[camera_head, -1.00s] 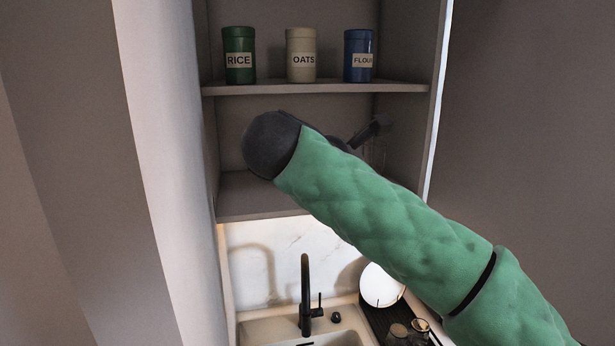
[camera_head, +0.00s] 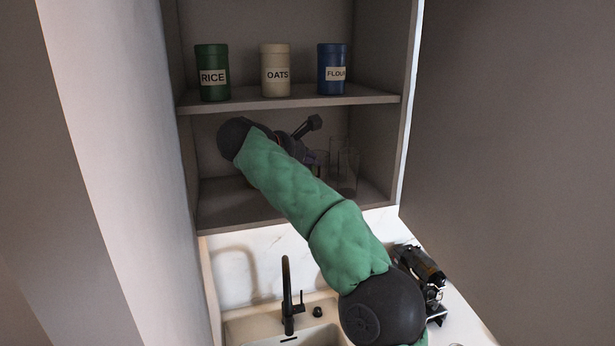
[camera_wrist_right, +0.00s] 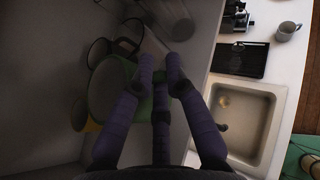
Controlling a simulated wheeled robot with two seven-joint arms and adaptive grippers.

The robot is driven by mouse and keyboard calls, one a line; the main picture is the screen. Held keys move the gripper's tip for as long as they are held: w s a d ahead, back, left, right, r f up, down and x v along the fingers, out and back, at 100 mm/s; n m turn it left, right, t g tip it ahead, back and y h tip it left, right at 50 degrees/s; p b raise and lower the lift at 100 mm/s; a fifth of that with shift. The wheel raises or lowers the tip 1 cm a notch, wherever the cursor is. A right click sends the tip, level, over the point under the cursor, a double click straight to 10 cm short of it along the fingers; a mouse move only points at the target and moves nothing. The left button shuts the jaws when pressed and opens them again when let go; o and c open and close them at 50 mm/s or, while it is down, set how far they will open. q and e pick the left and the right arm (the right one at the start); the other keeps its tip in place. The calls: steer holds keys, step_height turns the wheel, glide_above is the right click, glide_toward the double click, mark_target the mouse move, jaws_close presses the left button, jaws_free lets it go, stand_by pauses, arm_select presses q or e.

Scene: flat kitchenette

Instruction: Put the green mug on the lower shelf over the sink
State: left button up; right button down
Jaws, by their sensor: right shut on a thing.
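The green mug (camera_wrist_right: 118,88) shows in the right wrist view, at the fingertips of my right gripper (camera_wrist_right: 160,68), which is shut on it. Its hold is partly hidden by the purple fingers. In the head view my right gripper (camera_head: 314,158) is mostly behind my green forearm, inside the lower compartment over the sink, and the mug is hidden there. The lower shelf (camera_head: 235,207) is below the gripper. I cannot tell whether the mug touches it. My left gripper is not in view.
Clear glasses (camera_head: 345,170) stand on the lower shelf at right. A dark mug (camera_wrist_right: 98,52) and a yellow thing (camera_wrist_right: 90,125) are close to the green mug. The upper shelf (camera_head: 290,101) holds three canisters. Below are the sink (camera_wrist_right: 243,120), the faucet (camera_head: 287,295) and a black mat (camera_wrist_right: 241,60).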

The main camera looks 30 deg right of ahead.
steer(key=shift+w+d+r, duration=0.15)
steer(key=shift+w+r, duration=0.05)
steer(key=shift+w, duration=0.3)
steer(key=shift+w+d+f+p, duration=0.1)
steer(key=shift+w+f+p, duration=0.1)
steer(key=shift+p, duration=0.1)
step_height(320, 180, down, 2)
steer(key=shift+f, duration=2.05)
steer(key=shift+w+f, duration=0.1)
steer(key=shift+f, duration=0.3)
steer(key=c, duration=1.3)
jaws_free()
steer(key=shift+w, duration=0.1)
steer(key=shift+o, duration=0.2)
steer(key=b+v, duration=0.1)
steer(key=v, duration=0.6)
steer(key=shift+a, duration=0.25)
